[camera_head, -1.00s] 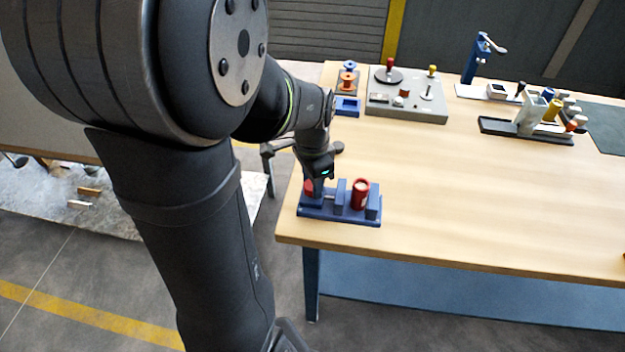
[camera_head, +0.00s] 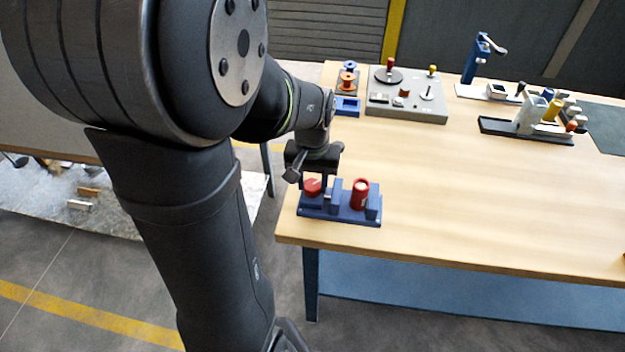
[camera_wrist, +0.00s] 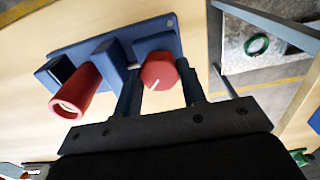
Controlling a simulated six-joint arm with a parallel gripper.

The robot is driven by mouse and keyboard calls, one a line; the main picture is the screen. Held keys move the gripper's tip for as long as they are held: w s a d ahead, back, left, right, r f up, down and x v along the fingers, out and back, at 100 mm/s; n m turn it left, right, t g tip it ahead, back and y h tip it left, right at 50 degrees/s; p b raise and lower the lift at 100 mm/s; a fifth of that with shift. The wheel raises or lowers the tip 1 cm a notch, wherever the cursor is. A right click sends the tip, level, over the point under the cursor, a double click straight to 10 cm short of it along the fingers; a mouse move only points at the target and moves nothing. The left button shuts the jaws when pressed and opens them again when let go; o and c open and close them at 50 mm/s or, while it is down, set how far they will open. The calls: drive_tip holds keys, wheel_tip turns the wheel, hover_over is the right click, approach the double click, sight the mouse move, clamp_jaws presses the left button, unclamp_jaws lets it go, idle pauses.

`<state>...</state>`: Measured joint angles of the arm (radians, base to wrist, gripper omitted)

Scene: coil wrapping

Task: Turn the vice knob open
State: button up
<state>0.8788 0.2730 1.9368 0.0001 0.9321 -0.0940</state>
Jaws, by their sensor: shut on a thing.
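The blue vice (camera_head: 340,215) sits near the table's front left corner. My gripper (camera_wrist: 160,88) is shut on the knob, with one dark finger on each side. In the head view my gripper (camera_head: 313,177) comes down from above the knob. A red hollow cylinder (camera_head: 360,193) stands between the vice's blue jaw blocks, and it also shows in the wrist view (camera_wrist: 76,93).
A grey panel (camera_head: 405,108) with coloured knobs stands at the back, next to a blue tray (camera_head: 347,106) and spools. A blue lever stand (camera_head: 474,60) and a dark rack (camera_head: 530,135) are at the back right. The table's middle is clear.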

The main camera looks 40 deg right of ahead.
sight(312, 184)
drive_tip(key=n, duration=0.4)
drive_tip(key=shift+n, duration=0.3)
drive_tip(key=n, duration=0.4)
drive_tip(key=shift+n, duration=0.3)
drive_tip(key=o, duration=1)
wheel_tip(312, 184, up, 18)
drive_tip(key=shift+f, duration=0.25)
